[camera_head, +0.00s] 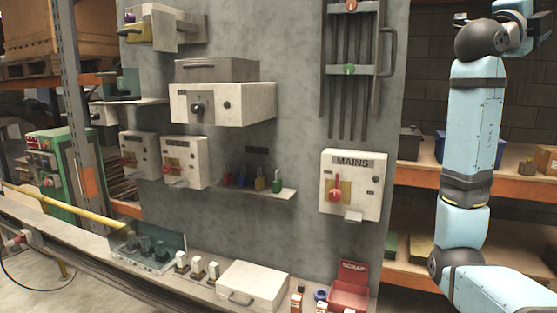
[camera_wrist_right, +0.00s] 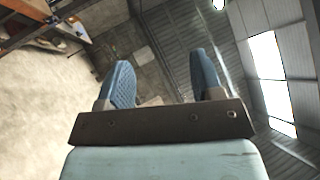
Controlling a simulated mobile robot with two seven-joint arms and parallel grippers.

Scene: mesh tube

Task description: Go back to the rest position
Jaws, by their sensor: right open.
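My right arm rises along the right side of the head view, with its upper end bent at the top right corner. The fingers of its gripper cannot be made out there. In the right wrist view my right gripper (camera_wrist_right: 162,80) is open, its two blue ribbed fingers wide apart. Nothing is held between them; only the distant floor and wall show. The arm appears in front of the shelves and to the right of the grey panel (camera_head: 300,110), apart from it in the picture. My left gripper is in neither view.
The panel carries a MAINS box (camera_head: 352,188) with a red handle, a vertical rail rack (camera_head: 350,70) and several white boxes. On the ledge below are a white case (camera_head: 252,287) and a red SCRAP bin (camera_head: 349,290). Orange-edged shelves (camera_head: 415,178) stand behind my right arm.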

